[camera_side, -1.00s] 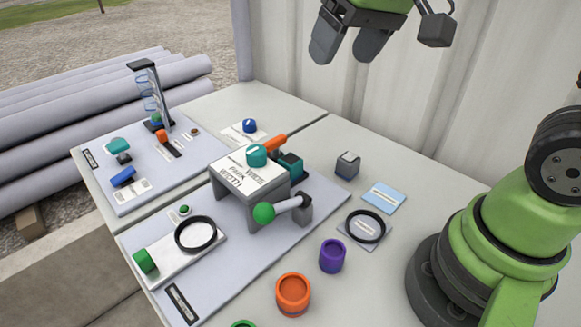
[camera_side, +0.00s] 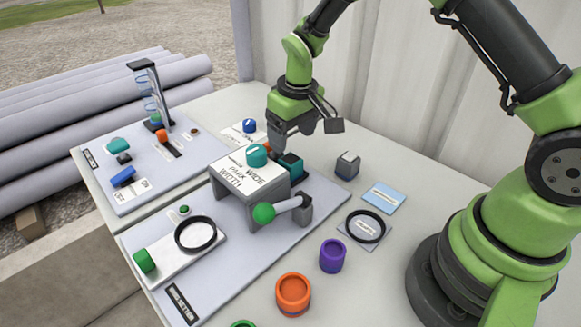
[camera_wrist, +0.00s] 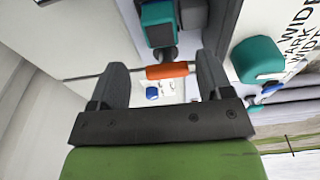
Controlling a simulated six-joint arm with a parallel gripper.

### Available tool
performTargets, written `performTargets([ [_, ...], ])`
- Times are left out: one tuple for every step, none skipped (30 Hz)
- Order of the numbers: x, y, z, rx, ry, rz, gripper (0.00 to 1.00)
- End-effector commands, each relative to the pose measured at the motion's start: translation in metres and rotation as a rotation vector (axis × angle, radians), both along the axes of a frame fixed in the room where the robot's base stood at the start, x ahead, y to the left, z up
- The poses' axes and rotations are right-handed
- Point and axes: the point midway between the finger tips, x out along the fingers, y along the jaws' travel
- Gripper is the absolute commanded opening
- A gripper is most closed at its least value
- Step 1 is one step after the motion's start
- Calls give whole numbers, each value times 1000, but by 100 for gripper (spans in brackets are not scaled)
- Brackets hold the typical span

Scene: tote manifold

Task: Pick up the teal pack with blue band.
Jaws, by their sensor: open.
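A teal block (camera_side: 291,164), likely the pack, stands just behind the grey bridge-like stand (camera_side: 262,193); in the wrist view it shows as a teal block (camera_wrist: 158,22) with a darker part below. I cannot clearly make out its blue band. My gripper (camera_side: 282,143) is low behind the stand, close to the teal block. In the wrist view, my gripper (camera_wrist: 165,72) is open, with an orange handle (camera_wrist: 168,70) showing between its fingers. I cannot tell if they touch the handle. The teal block lies beyond the fingers.
A green-ball lever (camera_side: 265,213) is in front. A grey block (camera_side: 347,166), purple cup (camera_side: 332,256) and orange cup (camera_side: 293,294) stand to the right and front. A blue knob (camera_side: 249,126) is behind.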

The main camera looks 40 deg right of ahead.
Motion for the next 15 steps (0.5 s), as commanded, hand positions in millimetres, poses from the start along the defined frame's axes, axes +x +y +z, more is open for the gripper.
performTargets([
  [-1, 0, -6, 0, 4, 0, 72],
  [-1, 1, -10, 0, 4, 0, 72],
  [-2, 1, -16, 0, 6, 1, 72],
  [-2, 1, -21, 0, 6, 2, 72],
  [-2, 2, -27, 0, 7, 1, 72],
  [-3, 2, -33, 0, 6, 0, 72],
  [-2, 2, -37, 0, 6, -1, 72],
  [-1, 2, -41, 0, 4, 0, 72],
  [0, 2, -45, 0, 4, -1, 72],
  [0, 2, -47, 0, 3, 0, 72],
  [1, 2, -49, 0, 2, 0, 72],
  [1, 2, -50, 0, 2, 0, 72],
  [1, 2, -51, 0, 1, 0, 72],
  [1, 2, -51, 0, 1, 0, 72],
  [1, 2, -51, 0, 1, 0, 72],
])
